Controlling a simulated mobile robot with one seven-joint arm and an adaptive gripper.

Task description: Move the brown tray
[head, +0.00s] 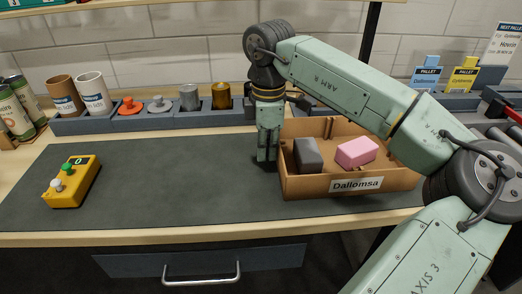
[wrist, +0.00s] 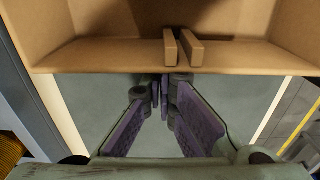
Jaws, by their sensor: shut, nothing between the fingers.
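The brown tray (head: 306,188) is an open box with a "Dallomsa" label on its front, standing at the right of the dark mat. It holds a dark grey block (head: 307,155) and a pink block (head: 357,152). My gripper (head: 267,160) points down just outside the tray's left end, low over the mat. In the wrist view the tray (wrist: 100,55) fills the top, and my gripper's fingers (wrist: 165,88) meet at its near edge, shut and empty. I cannot tell whether they touch the tray. My arm hides the tray's back right part.
A yellow button box (head: 72,183) stands at the mat's left. A grey rack (head: 150,119) with cups and small parts runs along the back. Pallet cards (head: 463,80) stand at the back right.

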